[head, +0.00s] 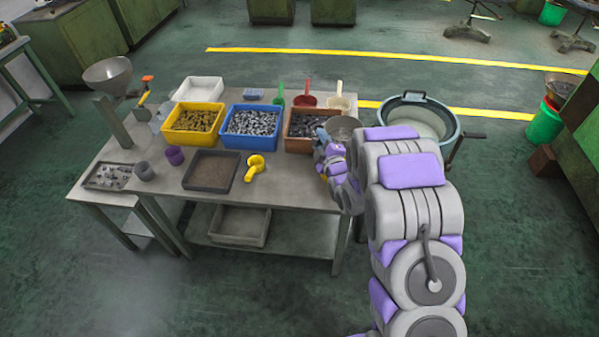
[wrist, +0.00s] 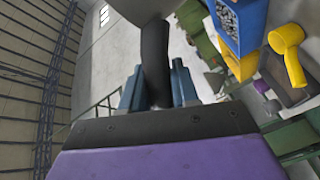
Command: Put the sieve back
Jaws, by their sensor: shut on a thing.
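The sieve (head: 343,128) is a round grey bowl shape at the right end of the table, just beyond my gripper (head: 330,146). In the wrist view my gripper (wrist: 157,88) has its blue-grey fingers shut on the sieve's dark handle (wrist: 155,55). The sieve's grey underside (wrist: 135,8) shows at the top of that view, mostly cut off. In the head view my arm hides the handle. I cannot tell how far the sieve is above the table.
The worktable (head: 305,190) carries yellow (head: 193,130), blue (head: 252,135) and orange-brown (head: 299,145) bins, a dark tray (head: 210,184), a yellow scoop (head: 250,178) and several scoops behind. A teal tub (head: 448,141) stands right of the table. The floor in front is clear.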

